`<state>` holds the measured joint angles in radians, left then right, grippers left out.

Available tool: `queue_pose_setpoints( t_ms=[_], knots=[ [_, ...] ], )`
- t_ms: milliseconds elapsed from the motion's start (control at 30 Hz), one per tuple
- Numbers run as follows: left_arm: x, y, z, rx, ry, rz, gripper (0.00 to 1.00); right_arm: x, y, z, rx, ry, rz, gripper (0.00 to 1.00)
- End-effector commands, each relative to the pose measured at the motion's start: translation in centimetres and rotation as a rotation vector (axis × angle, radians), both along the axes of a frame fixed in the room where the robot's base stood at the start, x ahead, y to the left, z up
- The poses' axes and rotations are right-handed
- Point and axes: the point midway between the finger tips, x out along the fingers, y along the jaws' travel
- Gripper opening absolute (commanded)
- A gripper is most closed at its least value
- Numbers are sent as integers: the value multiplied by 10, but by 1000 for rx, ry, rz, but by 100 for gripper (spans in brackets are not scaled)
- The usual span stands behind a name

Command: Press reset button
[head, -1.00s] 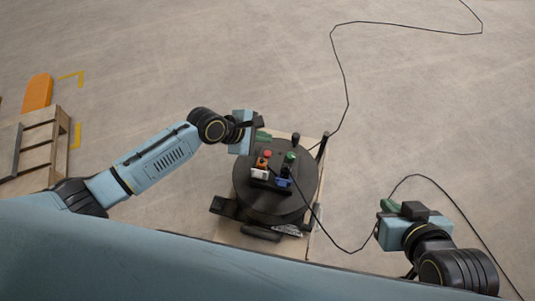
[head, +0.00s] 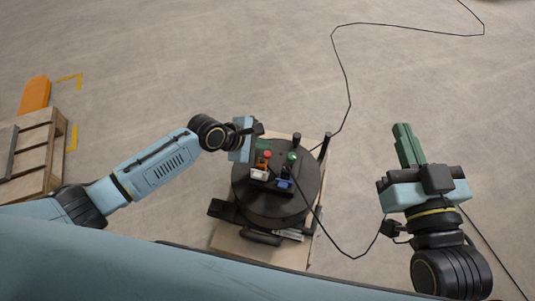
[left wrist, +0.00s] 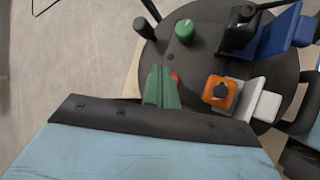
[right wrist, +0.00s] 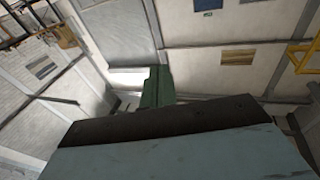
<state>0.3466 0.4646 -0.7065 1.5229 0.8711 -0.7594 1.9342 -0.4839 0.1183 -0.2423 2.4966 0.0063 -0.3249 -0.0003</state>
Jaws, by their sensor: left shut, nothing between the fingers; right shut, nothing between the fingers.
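A round black table (head: 270,207) carries small controls; no label is readable, so I cannot tell which is the reset button. A red button (head: 267,154) stands beside an orange block (head: 262,164) with a dark knob. A green knob (head: 292,157) is to their right. My left gripper (head: 261,144) is shut and empty at the table's upper left edge. In the left wrist view its green fingers (left wrist: 160,87) partly cover the red button (left wrist: 175,78); touching or apart, I cannot tell. My right gripper (head: 407,145) is shut and empty, well right of the table.
A white block (head: 259,175) and a blue block (head: 284,184) sit at the front of the controls. Dark posts (head: 325,146) rise at the table's back right. A black cable (head: 333,239) runs over the floor. A wooden pallet (head: 40,150) stands far left.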

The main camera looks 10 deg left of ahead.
Motion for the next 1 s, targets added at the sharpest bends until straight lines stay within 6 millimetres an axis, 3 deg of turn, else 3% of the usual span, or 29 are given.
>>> queue_pose_setpoints(
  t_ms=[300,1000],
  knots=[
    [0,0,-10,-1,0,1,0,-3,2,18,32,-104,7,0],
    [0,0,-10,-1,0,1,0,-3,2,18,33,-106,7,0]
  ],
)
